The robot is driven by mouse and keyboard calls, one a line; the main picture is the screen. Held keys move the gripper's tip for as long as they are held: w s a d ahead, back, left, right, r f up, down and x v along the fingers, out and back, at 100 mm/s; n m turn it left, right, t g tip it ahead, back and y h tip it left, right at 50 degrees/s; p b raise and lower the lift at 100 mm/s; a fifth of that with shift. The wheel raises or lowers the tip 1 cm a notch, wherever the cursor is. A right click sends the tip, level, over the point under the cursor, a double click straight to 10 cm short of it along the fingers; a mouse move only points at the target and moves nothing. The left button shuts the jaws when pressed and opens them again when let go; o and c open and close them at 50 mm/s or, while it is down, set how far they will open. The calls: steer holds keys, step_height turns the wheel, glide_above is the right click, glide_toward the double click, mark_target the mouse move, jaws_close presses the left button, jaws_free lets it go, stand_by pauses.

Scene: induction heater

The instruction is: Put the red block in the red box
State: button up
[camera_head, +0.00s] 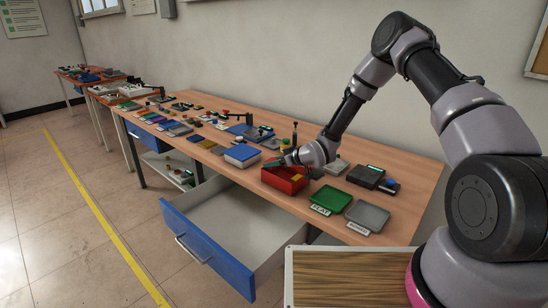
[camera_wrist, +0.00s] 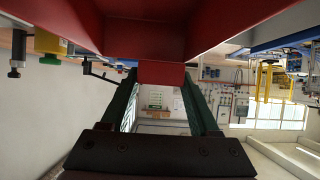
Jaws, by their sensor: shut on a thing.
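The red box (camera_head: 287,184) stands open on the wooden table, right of the blue box. My gripper (camera_head: 283,161) is low over its back left part, close to the rim. In the wrist view my gripper (camera_wrist: 162,82) has its two dark green fingers on either side of the small red block (camera_wrist: 160,73), shut on it at the tips. Red surfaces of the box (camera_wrist: 215,22) fill the top of that view, right by the block. I cannot tell whether the block touches the box. In the head view I cannot make out the block apart from the gripper and box.
A blue box (camera_head: 242,155) stands left of the red box. A green tray (camera_head: 331,198) and a grey tray (camera_head: 368,214) lie to its right, with a dark device (camera_head: 365,176) behind. An open drawer (camera_head: 225,225) juts out in front.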

steer(key=shift+f, duration=0.4)
steer(key=o, duration=1.5)
steer(key=shift+c, duration=0.2)
steer(key=v, duration=1.1)
steer(key=shift+w, duration=0.1)
